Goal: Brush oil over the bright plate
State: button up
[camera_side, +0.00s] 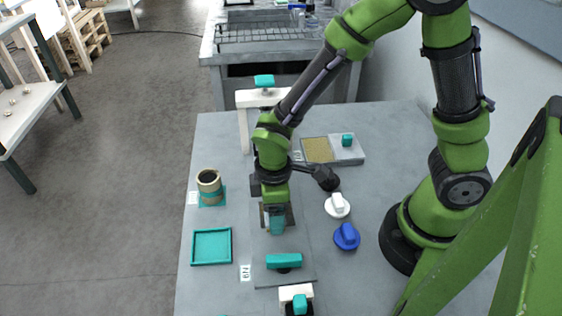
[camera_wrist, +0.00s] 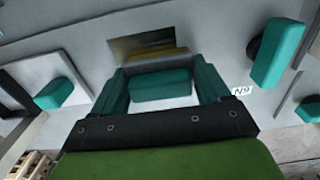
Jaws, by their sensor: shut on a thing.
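My gripper (camera_wrist: 160,92) is shut on a teal block-shaped handle (camera_wrist: 160,86), held between its two teal fingers. A yellowish edge (camera_wrist: 165,54), perhaps bristles, shows just beyond the handle. The bright plate (camera_wrist: 128,44) is a shiny brown and dark rectangle in a grey panel, right beyond the held tool. In the side view my gripper (camera_side: 276,222) is low over this plate (camera_side: 263,216) and hides most of it. I cannot tell whether the tool touches the plate. A tan pot (camera_side: 209,181) with a dark inside stands on a teal base to the left.
A teal bar handle (camera_side: 284,261) stands on the panel's near end (camera_side: 265,279). A teal square tray (camera_side: 211,232) lies left. White (camera_side: 337,206) and blue (camera_side: 346,237) knobbed pieces are right. Behind are a grey tray with a gold pad (camera_side: 318,150) and a white stand (camera_side: 243,130).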

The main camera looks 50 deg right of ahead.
jog(key=shift+s+a, duration=0.85)
jog(key=shift+s, duration=0.15)
jog(key=shift+w+d, duration=0.1)
jog(key=shift+w, duration=0.2)
jog(key=shift+w+d+f, duration=0.1)
jog(key=shift+w+d, duration=0.75)
jog(key=shift+d, duration=0.1)
jog(key=shift+w+d, duration=1.65)
jog(key=shift+w, duration=0.05)
jog(key=shift+d, duration=0.1)
jog(key=shift+s, duration=0.1)
jog(key=shift+s+d, duration=0.1)
jog(key=shift+d, duration=0.05)
